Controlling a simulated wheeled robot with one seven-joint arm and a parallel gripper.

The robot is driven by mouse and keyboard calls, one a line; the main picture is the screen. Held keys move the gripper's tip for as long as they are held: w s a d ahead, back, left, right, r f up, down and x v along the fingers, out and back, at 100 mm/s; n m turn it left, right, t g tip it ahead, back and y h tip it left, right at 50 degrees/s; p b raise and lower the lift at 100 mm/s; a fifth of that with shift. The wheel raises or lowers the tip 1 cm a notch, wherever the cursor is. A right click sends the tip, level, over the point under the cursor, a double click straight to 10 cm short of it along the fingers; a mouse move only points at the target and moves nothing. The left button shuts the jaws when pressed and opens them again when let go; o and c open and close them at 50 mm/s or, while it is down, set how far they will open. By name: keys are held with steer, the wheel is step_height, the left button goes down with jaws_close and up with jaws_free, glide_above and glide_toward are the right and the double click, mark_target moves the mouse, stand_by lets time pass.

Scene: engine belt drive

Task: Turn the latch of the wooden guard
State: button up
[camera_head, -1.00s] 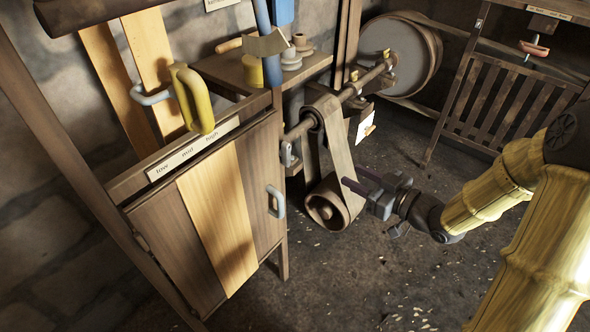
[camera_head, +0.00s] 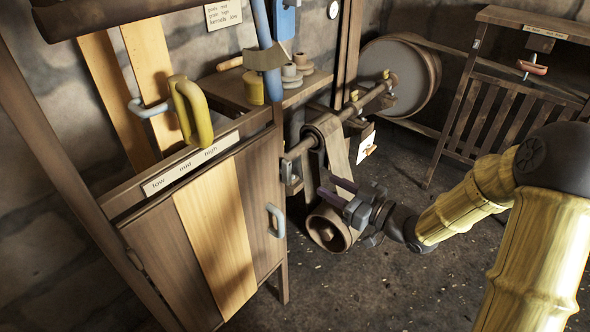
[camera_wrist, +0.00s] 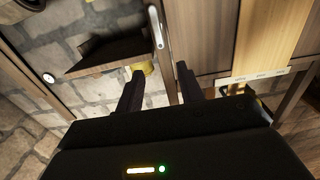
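A slatted wooden guard (camera_head: 495,122) stands at the back right in the head view. A small reddish-brown piece, perhaps a latch (camera_head: 533,68), sits on a pin above the slats. A wooden cabinet door (camera_head: 172,262) with a pale handle (camera_head: 276,220) stands at the left; the handle also shows in the wrist view (camera_wrist: 157,28). I cannot tell which panel is the named guard. My gripper (camera_head: 333,192) is open, its two dark fingers apart and nothing visible between them. It is in front of the belt pulley, right of the cabinet and far from the slatted guard.
A belt (camera_head: 334,150) runs from a shaft (camera_head: 340,122) to a low pulley (camera_head: 328,228) close to my gripper. A large round wheel (camera_head: 400,75) stands at the back. The floor at right is clear.

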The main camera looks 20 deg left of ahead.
mark_target(290, 165)
steer(key=b+x, duration=0.1)
steer(key=x, duration=1)
steer(key=shift+w+a, duration=0.1)
steer(key=shift+a, duration=0.25)
jaws_close()
